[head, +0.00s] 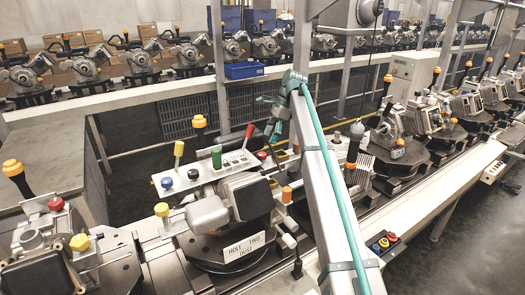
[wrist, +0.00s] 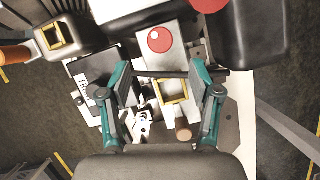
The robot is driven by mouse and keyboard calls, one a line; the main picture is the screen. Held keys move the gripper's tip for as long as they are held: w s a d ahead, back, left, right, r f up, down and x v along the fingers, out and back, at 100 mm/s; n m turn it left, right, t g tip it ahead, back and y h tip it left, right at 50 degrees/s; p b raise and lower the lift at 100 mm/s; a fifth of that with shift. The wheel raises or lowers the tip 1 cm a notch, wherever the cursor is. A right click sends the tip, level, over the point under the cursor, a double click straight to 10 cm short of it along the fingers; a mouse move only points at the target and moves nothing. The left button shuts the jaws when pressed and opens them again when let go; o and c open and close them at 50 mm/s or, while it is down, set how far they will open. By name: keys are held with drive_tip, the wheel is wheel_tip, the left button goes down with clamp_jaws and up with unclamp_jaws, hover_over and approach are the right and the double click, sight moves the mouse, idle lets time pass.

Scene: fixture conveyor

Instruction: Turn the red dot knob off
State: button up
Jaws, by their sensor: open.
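A round red dot (wrist: 159,40) sits on a pale grey plate at the top centre of the wrist view. My gripper (wrist: 161,72) is open, with its two teal fingers spread wide and nothing held between them. The dot lies just beyond the fingertips, roughly centred between them. In the head view my gripper (head: 269,119) hangs above the near conveyor, behind the white control panel. I cannot tell for sure which part in the head view is the red dot, or how its knob is turned.
The white panel (head: 207,171) carries several coloured knobs and levers, including a green one (head: 216,157) and a red-topped lever (head: 249,136). A machine labelled "HOLE TWO" (head: 243,246) stands in front. In the wrist view, dark housings (wrist: 258,30) crowd the dot's right side.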

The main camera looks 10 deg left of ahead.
sight(263, 154)
drive_tip(key=p+x, duration=0.2)
drive_tip(key=x, duration=0.6)
drive_tip(key=shift+p, duration=0.4)
drive_tip(key=shift+c, duration=0.2)
drive_tip(key=c, duration=1.1)
